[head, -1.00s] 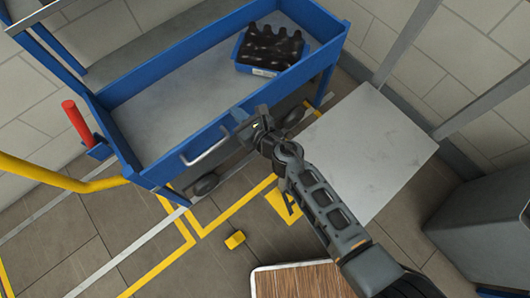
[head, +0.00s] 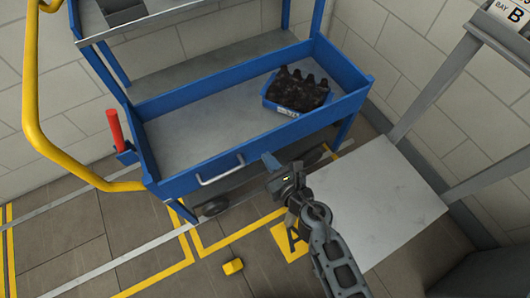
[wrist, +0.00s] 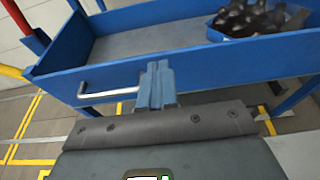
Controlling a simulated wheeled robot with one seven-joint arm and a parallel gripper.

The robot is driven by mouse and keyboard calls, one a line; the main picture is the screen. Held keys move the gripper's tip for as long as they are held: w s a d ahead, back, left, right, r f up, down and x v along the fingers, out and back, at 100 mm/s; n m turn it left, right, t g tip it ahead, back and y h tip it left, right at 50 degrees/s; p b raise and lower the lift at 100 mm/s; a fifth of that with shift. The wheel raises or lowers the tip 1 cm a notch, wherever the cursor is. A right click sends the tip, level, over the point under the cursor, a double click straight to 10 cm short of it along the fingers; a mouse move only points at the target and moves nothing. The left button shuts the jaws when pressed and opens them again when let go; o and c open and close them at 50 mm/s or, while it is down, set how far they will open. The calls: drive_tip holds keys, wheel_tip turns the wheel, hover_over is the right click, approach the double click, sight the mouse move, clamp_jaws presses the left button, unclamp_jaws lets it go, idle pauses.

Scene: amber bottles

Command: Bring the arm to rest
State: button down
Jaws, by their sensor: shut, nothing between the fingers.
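My gripper (head: 269,161) is at the front wall of the blue cart (head: 300,127), to the right of the cart's handle in the head view. Its blue-grey fingers (wrist: 156,86) are together with nothing between them, in front of the cart's wall in the wrist view. Whether they touch the wall is unclear. Dark amber bottles (head: 299,88) stand in a blue bin (head: 287,110) on the cart's tray, away from my gripper. The bottles also show at the top right of the wrist view (wrist: 255,18).
A silver handle (head: 222,176) sticks out from the cart's front. A pale grey board (head: 375,205) lies right of my arm. A yellow rail (head: 60,155) and a red post (head: 114,127) are at the left. A small yellow block (head: 233,267) is on the floor.

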drive_tip(key=s+r, duration=0.1)
drive_tip(key=s+d+r+p, duration=0.1)
drive_tip(key=r, duration=0.1)
drive_tip(key=shift+s+d, duration=0.2)
drive_tip(key=shift+d, duration=0.1)
drive_tip(key=s+d+r+m+t+h, duration=0.1)
drive_tip(key=s+d+r+m+h, duration=0.15)
drive_tip(key=s+d+m, duration=0.55)
drive_tip(key=s+d+r+m+t+h, duration=0.15)
drive_tip(key=s+d+r+m, duration=0.3)
drive_tip(key=s+m, duration=0.7)
drive_tip(key=s+d+r+m+h, duration=0.2)
drive_tip(key=s+d+r+m, duration=0.2)
drive_tip(key=m, duration=0.7)
drive_tip(key=s+d+r+m+h, duration=0.2)
drive_tip(key=s+d+r+m, duration=0.3)
drive_tip(key=s+r+m, duration=0.4)
wheel_tip(320, 180, up, 4)
drive_tip(key=m, duration=0.3)
drive_tip(key=shift+d+b, duration=0.2)
drive_tip(key=shift+b, duration=0.2)
drive_tip(key=shift+s, duration=0.1)
